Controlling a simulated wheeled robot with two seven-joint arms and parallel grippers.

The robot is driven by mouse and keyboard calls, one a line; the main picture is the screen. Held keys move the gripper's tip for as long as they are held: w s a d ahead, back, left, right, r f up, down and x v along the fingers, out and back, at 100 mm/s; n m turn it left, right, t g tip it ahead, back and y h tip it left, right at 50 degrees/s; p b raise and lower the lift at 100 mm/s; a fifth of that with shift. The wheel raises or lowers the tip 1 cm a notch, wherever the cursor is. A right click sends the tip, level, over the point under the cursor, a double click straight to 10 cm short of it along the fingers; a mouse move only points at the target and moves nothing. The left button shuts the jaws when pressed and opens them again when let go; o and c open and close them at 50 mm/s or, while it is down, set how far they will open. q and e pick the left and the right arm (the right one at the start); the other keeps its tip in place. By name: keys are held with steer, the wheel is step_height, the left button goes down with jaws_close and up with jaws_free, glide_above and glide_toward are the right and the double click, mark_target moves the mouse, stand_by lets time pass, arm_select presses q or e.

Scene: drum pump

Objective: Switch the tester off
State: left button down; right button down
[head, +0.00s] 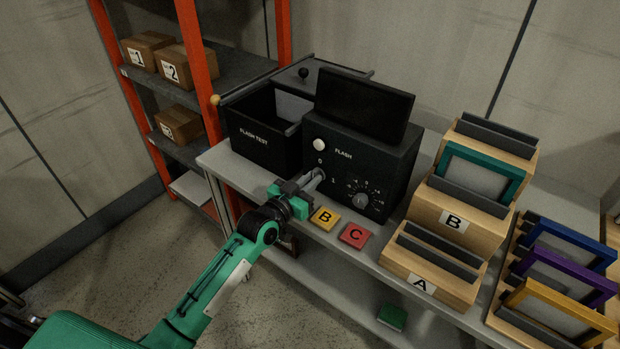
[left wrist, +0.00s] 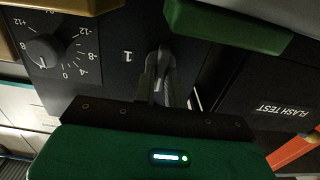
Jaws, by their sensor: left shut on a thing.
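A white round button or lamp (head: 320,145) sits above. A scaled dial (head: 361,201) is to the right. My right gripper is not in view.
The FLASH TEST bin (head: 262,141) stands left of the tester. Yellow B (head: 324,218) and red C (head: 355,235) tiles lie on the bench front. A green piece (left wrist: 228,25) is close to the fingers. Wooden racks (head: 440,255) and coloured frames (head: 560,268) fill the right.

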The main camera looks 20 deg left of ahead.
arm_select(q)
steer(key=c, duration=1.5)
jaws_free()
steer(key=shift+o, duration=0.2)
